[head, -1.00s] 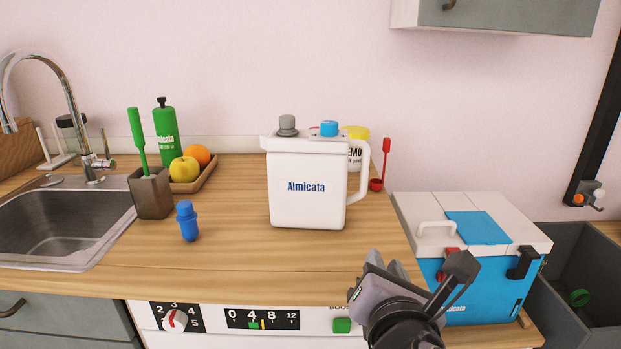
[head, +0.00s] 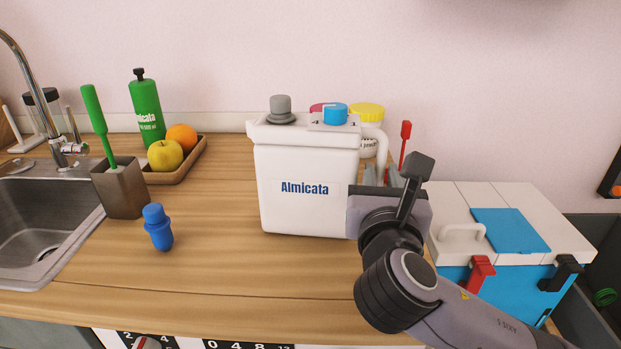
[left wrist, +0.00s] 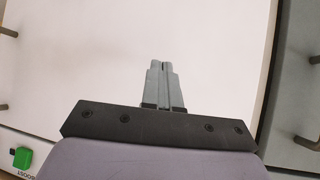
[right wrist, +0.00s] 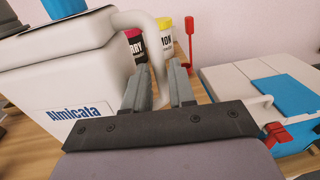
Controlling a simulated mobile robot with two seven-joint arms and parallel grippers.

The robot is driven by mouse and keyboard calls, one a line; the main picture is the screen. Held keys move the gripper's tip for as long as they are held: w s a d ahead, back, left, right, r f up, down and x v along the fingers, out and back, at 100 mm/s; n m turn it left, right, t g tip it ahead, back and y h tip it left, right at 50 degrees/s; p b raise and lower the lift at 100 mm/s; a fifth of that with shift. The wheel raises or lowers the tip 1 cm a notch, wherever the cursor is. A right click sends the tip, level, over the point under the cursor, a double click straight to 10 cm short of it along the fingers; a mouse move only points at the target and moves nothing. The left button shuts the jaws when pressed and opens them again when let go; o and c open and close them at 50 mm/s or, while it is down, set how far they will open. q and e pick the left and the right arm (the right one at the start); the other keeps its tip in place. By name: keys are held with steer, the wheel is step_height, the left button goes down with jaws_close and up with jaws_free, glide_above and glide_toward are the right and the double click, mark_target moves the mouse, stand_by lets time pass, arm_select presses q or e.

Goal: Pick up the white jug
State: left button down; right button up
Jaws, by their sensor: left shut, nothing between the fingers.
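The white jug (head: 305,190), labelled "Almicata", stands upright on the wooden counter, with a grey cap and a blue knob on top. Its handle is on the right side, partly hidden by my right arm in the head view; the handle (right wrist: 157,45) shows in the right wrist view. My right gripper (right wrist: 159,72) is open beside the jug, its fingers spread either side of the handle's lower part; I cannot tell whether they touch it. My left gripper (left wrist: 163,68) is shut and empty, facing a white appliance front; it is out of the head view.
A blue and white cooler box (head: 510,235) stands right of my right arm. A yellow-lidded jar (head: 368,113) and a red utensil (head: 404,140) are behind the handle. A blue bottle (head: 158,228), brush holder (head: 120,188) and fruit tray (head: 185,172) stand left, beside the sink (head: 60,225).

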mark_target(382, 165)
steer(key=shift+w+d, duration=0.15)
steer(key=shift+w, duration=1.25)
jaws_close()
steer(key=shift+r, duration=0.1)
steer(key=shift+r, duration=0.55)
step_height(382, 165, up, 19)
steer(key=p, duration=0.3)
steer(key=shift+f, duration=0.1)
